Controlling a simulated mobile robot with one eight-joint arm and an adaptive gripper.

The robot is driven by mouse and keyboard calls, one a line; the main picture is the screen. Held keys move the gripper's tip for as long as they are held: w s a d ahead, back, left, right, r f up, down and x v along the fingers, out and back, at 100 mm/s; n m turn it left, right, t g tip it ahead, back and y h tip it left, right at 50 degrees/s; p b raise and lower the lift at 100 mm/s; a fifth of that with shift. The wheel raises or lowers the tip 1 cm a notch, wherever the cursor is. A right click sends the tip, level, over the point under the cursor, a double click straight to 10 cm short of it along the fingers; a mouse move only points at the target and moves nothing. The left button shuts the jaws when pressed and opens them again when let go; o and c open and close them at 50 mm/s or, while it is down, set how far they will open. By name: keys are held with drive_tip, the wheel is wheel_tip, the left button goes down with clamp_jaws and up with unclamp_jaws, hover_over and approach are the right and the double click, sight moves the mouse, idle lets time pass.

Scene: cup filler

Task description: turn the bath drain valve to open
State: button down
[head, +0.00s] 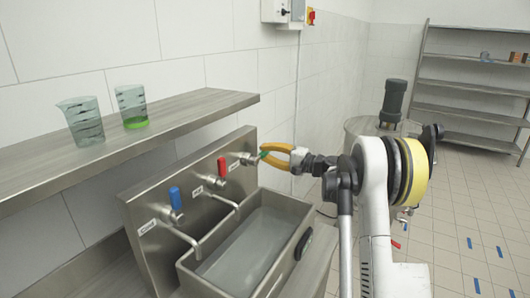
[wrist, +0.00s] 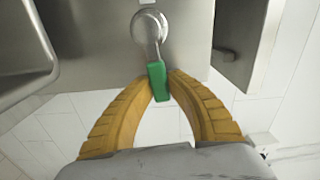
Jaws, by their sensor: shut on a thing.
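The drain valve has a green handle (head: 264,154) on a metal stem at the far end of the steel tap panel. In the wrist view the green handle (wrist: 157,82) hangs from a round metal fitting (wrist: 149,26). My gripper (head: 268,154) has yellow fingers, and it is shut on the green handle. In the wrist view the fingertips (wrist: 160,80) press on both sides of it. The steel bath (head: 281,207) below the panel seems to hold greyish liquid. The opening of the drain itself is not visible.
A red-handled tap (head: 222,166) and a blue-handled tap (head: 175,197) sit on the same panel, close to my gripper. Two measuring cups (head: 82,122) (head: 132,105) stand on a steel shelf (head: 200,108); the farther one holds a little green liquid. Floor is open at right.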

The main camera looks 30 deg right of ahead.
drive_tip(key=shift+f+m, duration=0.4)
drive_tip(key=shift+m, duration=0.3)
drive_tip(key=c, duration=1.3)
unclamp_jaws()
drive_tip(key=shift+w+a+f, duration=0.1)
drive_tip(key=v, duration=1.2)
